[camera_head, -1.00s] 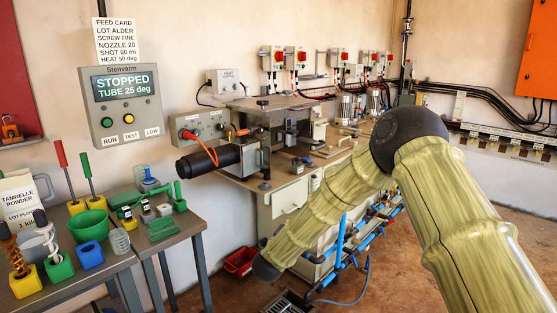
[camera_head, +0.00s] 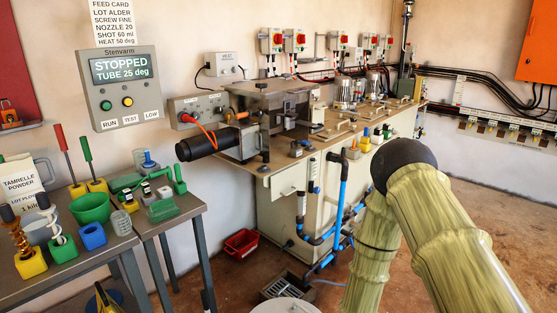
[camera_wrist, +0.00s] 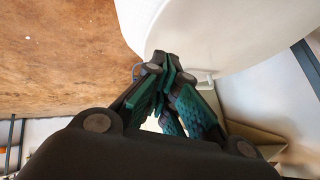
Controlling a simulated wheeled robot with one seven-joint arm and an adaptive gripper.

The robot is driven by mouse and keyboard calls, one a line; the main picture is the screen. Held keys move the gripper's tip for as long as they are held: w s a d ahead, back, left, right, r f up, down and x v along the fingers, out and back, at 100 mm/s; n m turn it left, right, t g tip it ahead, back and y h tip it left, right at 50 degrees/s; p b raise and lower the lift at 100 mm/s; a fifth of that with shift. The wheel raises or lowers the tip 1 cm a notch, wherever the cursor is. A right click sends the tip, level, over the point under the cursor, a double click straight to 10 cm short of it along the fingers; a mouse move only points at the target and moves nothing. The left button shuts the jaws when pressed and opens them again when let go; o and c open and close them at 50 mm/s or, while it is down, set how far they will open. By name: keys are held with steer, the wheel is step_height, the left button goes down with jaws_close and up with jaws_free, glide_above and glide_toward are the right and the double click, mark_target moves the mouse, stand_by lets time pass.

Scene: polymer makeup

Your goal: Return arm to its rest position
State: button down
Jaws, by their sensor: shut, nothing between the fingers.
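My gripper (camera_wrist: 165,75) shows in the wrist view, with dark links and green pads. Its fingers are closed together and hold nothing. A large smooth white rounded surface, which I take to be part of my own body, lies just beyond the fingertips; I cannot tell if they touch it. In the head view my arm, with pale green ribbed sleeves and a dark elbow, is folded at the right, its forearm pointing down. My gripper is outside the head view.
A machine bench (camera_head: 290,205) stands in the middle, with a black barrel (camera_head: 207,142) jutting left. A side table (camera_head: 165,222) with tools and cups is at left. A red bin (camera_head: 241,243) and a floor drain tray (camera_head: 288,287) lie below. Open floor is at right.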

steer(key=s+d+f+n+g, duration=0.2)
steer(key=s+d+g, duration=0.1)
steer(key=s, duration=0.7)
steer(key=s+d+f+n+g+b, duration=0.1)
steer(key=s+d+f+n+g, duration=0.15)
steer(key=s, duration=0.75)
steer(key=s+d+f+n+g, duration=0.1)
steer(key=s+d+n+g, duration=0.15)
steer(key=s, duration=0.85)
step_height(320, 180, down, 21)
steer(key=b, duration=2.1)
step_height(320, 180, up, 30)
steer(key=p, duration=2.9)
steer(key=shift+w+p, duration=0.35)
steer(key=shift+p, duration=0.05)
